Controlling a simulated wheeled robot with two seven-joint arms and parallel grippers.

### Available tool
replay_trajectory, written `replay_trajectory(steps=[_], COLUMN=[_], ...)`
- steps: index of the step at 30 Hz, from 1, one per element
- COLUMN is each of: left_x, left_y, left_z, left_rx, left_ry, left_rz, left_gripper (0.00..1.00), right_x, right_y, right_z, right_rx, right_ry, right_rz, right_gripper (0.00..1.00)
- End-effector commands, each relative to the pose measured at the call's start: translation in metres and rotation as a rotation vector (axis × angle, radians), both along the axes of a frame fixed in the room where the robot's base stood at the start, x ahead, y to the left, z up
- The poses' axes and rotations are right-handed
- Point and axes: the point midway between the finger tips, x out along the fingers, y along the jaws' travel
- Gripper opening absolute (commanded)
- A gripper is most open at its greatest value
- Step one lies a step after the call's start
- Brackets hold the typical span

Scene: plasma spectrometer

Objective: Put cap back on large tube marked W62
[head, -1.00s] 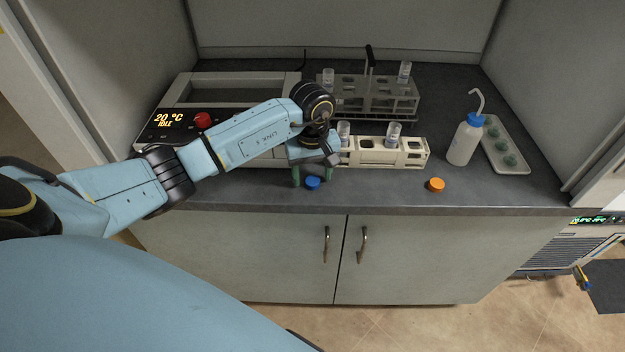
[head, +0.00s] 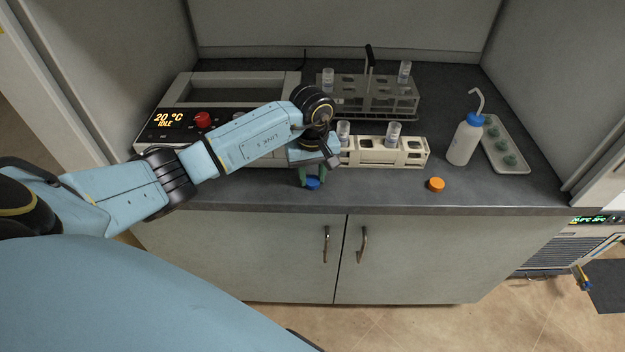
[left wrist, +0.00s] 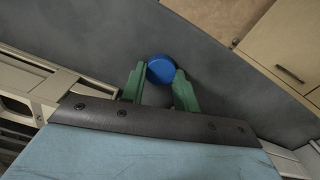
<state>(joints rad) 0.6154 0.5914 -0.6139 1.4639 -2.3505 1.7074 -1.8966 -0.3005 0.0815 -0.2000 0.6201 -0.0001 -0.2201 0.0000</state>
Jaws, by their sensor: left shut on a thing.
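My left gripper (head: 312,180) points down at the counter's front with its green fingers on either side of a blue cap (head: 313,184). In the left wrist view the blue cap (left wrist: 161,69) sits between the green fingertips (left wrist: 160,80), and the fingers are shut on it. An orange cap (head: 436,185) lies on the counter to the right. Two tubes stand in the white rack, one at its left (head: 343,133) and one further right (head: 393,134). Two more tubes stand in the grey rack, at left (head: 328,78) and right (head: 404,71). Their markings are too small to read.
The white rack (head: 415,160) is right behind my gripper, with the grey handled rack (head: 385,110) behind it. A heating unit (head: 160,135) reads 20 °C. A wash bottle (head: 465,142) and a tray (head: 512,168) stand at right. The counter between the two caps is clear.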

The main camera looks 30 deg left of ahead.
Motion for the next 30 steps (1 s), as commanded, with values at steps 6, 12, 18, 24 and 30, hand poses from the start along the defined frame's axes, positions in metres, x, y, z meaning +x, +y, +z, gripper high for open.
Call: replay_trajectory(steps=[6, 12, 18, 24, 30], left_x=[0.001, 0.002, 0.001, 0.000, 0.000], left_y=[0.000, 0.001, 0.001, 0.000, 0.000], left_z=[0.005, 0.038, 0.077, 0.098, 0.100], left_rx=[0.000, 0.002, 0.002, 0.000, 0.000], left_ry=[-0.001, -0.007, -0.004, -0.001, 0.001], left_rz=[0.000, 0.000, -0.001, 0.000, 0.001], left_gripper=[0.10, 0.10, 0.10, 0.10, 0.10], right_x=[0.000, 0.000, 0.000, 0.000, 0.000], right_y=[0.001, 0.002, 0.002, 0.002, 0.002], right_z=[0.000, 0.000, -0.001, -0.002, -0.002], right_rx=[0.001, 0.003, 0.003, 0.003, 0.003], right_ry=[0.000, 0.000, 0.000, 0.000, 0.000], right_rz=[-0.001, -0.002, -0.002, -0.002, -0.002], right_gripper=[0.36, 0.36, 0.36, 0.36, 0.36])
